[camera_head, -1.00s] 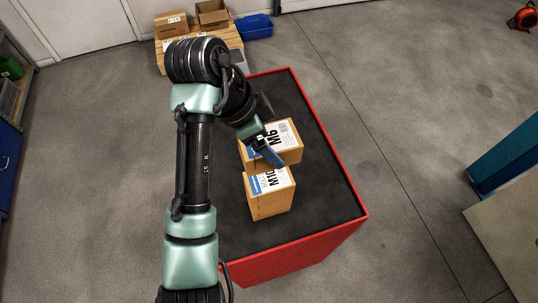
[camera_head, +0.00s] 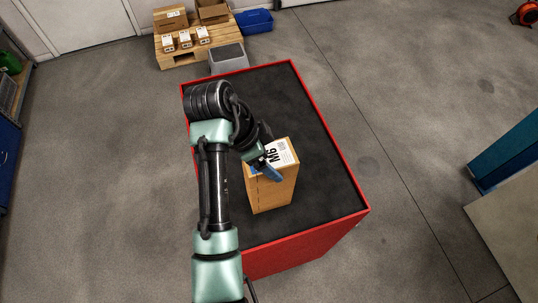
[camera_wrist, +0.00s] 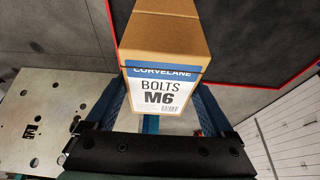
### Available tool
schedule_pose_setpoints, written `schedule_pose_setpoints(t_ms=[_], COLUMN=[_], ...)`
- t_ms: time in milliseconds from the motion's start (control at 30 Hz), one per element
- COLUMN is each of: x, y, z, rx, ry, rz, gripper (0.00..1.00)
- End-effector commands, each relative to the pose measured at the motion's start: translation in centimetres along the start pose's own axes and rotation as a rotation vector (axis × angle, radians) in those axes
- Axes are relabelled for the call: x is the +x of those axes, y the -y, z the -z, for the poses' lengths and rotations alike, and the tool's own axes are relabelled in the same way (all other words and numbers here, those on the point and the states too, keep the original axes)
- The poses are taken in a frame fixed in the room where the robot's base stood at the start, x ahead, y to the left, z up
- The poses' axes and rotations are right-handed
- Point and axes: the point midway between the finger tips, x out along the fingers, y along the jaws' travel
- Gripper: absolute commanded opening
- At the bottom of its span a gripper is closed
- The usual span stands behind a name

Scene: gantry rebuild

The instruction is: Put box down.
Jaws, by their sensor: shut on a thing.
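The cardboard M6 bolts box (camera_head: 284,151) is in my gripper (camera_head: 268,172), over the black top of the red-rimmed cart (camera_head: 325,150). In the wrist view the box (camera_wrist: 165,40) sits between my two blue fingers (camera_wrist: 160,108), its "BOLTS M6" label facing the camera. In the head view a tan cardboard face (camera_head: 272,197) shows directly below the M6 box, where the M10 box stood; its label is hidden. I cannot tell whether the M6 box touches what is under it.
The cart top is clear to the right and behind the box. A wooden pallet (camera_head: 180,58) with several boxes, a grey bin (camera_head: 227,60) and a blue bin (camera_head: 254,21) stand beyond the cart. Blue furniture (camera_head: 505,155) is at the right.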

Motion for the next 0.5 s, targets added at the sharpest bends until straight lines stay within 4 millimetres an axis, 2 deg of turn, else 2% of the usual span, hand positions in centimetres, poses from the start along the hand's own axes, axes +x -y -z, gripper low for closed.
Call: schedule_pose_setpoints(t_ms=[100,133,200,500], x=[0.21,0.31,0.23,-0.22], y=[0.06,0.0,0.01,0.01], z=[-0.06,-0.11,-0.08,0.1], rx=[0.001,0.0,0.0,0.0], ry=[-0.001,0.0,0.0,0.0], rz=[0.002,0.0,0.0,0.0], gripper=[0.0,0.89,1.0,1.0])
